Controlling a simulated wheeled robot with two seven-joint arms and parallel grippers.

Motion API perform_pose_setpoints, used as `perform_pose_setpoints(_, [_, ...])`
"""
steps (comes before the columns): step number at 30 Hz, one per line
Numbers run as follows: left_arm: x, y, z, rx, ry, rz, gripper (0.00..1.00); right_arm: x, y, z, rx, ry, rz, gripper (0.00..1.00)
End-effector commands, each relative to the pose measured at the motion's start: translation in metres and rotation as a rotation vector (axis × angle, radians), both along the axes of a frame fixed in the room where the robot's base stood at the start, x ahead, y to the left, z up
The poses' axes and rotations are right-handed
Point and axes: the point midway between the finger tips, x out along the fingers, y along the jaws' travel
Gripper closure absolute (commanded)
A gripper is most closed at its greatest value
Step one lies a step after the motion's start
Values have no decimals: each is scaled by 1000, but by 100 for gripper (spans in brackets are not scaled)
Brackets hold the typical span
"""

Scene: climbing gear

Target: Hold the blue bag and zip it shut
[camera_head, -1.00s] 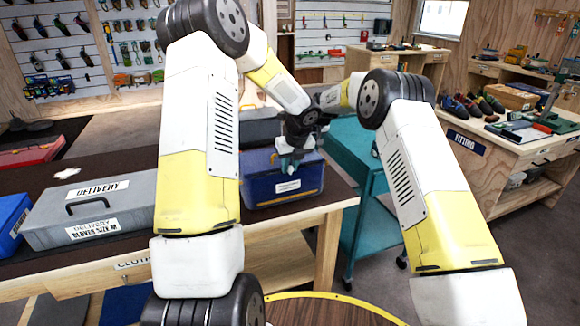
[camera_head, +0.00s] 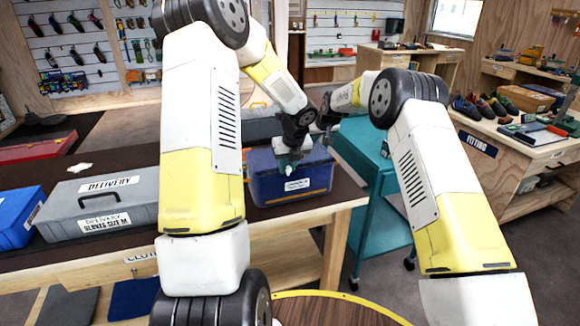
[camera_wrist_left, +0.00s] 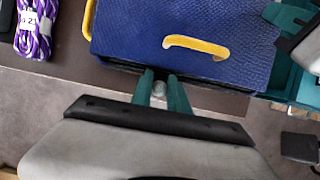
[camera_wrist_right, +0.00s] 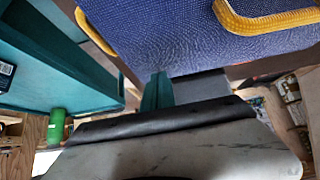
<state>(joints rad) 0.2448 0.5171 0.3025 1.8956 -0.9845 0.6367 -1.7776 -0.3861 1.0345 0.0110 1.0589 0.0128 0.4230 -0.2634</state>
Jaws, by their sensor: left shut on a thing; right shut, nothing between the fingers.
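The blue bag (camera_head: 262,192), boxy with a white label, stands on the brown bench top. In the left wrist view the bag (camera_wrist_left: 225,50) shows a blue side with a yellow handle. My left gripper (camera_head: 292,163) is at the bag's upper front edge. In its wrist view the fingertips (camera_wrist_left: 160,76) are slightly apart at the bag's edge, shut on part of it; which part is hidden. My right gripper's closed, empty fingers (camera_wrist_right: 158,80) are close to the bag's edge (camera_wrist_right: 190,45); I cannot tell if they touch. I cannot make out the zip.
A grey delivery case (camera_head: 65,215) and a blue box (camera_head: 12,215) stand to the left on the bench (camera_head: 150,165). A teal cart (camera_head: 375,185) is close to the bag's right. A purple rope coil (camera_wrist_left: 35,28) lies near the bag.

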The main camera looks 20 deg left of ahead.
Motion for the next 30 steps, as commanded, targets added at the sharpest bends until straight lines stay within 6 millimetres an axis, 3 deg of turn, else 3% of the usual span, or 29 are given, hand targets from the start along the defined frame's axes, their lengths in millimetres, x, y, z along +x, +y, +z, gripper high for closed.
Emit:
perform_pose_setpoints(1, [0, 0, 0, 1, 1, 0, 100, -2, -1, -7, -6, 12, 0, 100])
perform_pose_setpoints(10, [-3, 3, 0, 1, 1, 0, 100, -3, -2, -8, -7, 14, 1, 100])
perform_pose_setpoints(30, [-22, 31, 1, 1, 1, 2, 100, -3, -2, -10, -9, 17, 1, 100])
